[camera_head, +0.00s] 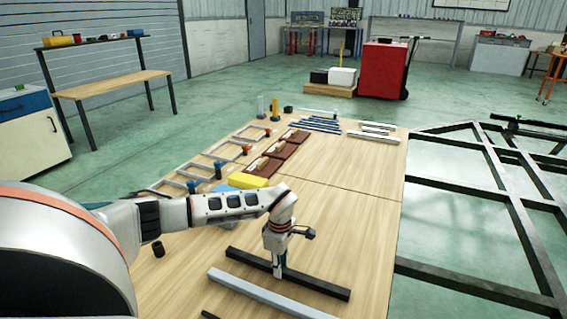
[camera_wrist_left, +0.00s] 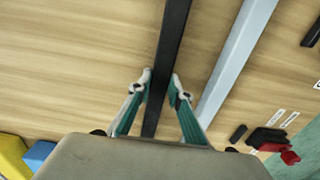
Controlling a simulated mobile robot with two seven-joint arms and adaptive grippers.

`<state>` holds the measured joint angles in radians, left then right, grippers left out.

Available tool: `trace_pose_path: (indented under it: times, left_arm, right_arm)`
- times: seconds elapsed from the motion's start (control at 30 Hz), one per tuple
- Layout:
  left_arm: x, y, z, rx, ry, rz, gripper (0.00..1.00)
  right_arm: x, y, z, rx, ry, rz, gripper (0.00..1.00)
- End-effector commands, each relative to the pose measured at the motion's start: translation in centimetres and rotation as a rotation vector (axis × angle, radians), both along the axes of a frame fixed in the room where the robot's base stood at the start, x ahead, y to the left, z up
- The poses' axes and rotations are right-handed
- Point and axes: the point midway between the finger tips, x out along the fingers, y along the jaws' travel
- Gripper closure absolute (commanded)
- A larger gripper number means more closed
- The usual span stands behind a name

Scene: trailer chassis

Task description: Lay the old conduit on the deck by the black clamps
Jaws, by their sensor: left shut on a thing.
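My left gripper (camera_head: 278,272) points down at the near part of the wooden deck (camera_head: 345,225). It is shut on a long black bar (camera_head: 317,285), which I take to be the old conduit. In the left wrist view the two green-sided fingers (camera_wrist_left: 161,80) stand on either side of the black bar (camera_wrist_left: 172,35). The bar lies flat on or just above the deck; I cannot tell which. A light grey bar (camera_head: 255,291) lies beside it on the near side. I cannot clearly make out the black clamps. My right gripper is out of view.
A yellow block (camera_head: 248,181) and brown pads (camera_head: 270,165) lie farther back. A red-and-black tool (camera_wrist_left: 268,139) shows in the wrist view. The dark chassis frame (camera_head: 520,220) is at right. The deck's right part is clear.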

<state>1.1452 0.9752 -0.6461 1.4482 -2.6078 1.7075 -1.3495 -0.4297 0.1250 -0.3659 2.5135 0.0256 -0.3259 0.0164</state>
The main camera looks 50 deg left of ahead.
Motion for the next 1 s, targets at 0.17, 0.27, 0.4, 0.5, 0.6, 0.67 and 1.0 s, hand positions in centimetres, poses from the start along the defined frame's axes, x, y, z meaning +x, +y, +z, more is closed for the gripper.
trace_pose_path:
  times: [0.17,0.27,0.4,0.5,0.6,0.67,1.0]
  left_arm:
    - [0.2,0.0,0.1,0.001,-0.005,0.000,1.00]
    - [0.2,0.0,0.0,0.001,-0.005,0.000,1.00]
    - [0.1,0.0,-0.4,0.001,-0.004,0.000,0.79]
    - [0.2,0.0,-0.3,0.000,-0.004,0.000,0.64]
    - [0.2,0.0,-0.3,0.000,-0.004,0.000,0.64]
    - [0.2,0.0,-0.3,0.000,-0.004,0.000,0.64]
    - [0.5,0.1,2.2,0.001,-0.014,0.001,0.64]
  right_arm:
    - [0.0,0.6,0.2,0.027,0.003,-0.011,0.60]
    - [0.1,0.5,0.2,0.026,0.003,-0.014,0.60]
    - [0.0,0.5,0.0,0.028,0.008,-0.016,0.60]
    - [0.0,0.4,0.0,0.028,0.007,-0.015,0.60]
    - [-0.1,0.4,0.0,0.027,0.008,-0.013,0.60]
    - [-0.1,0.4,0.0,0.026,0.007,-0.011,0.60]
    - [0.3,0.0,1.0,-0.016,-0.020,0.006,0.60]
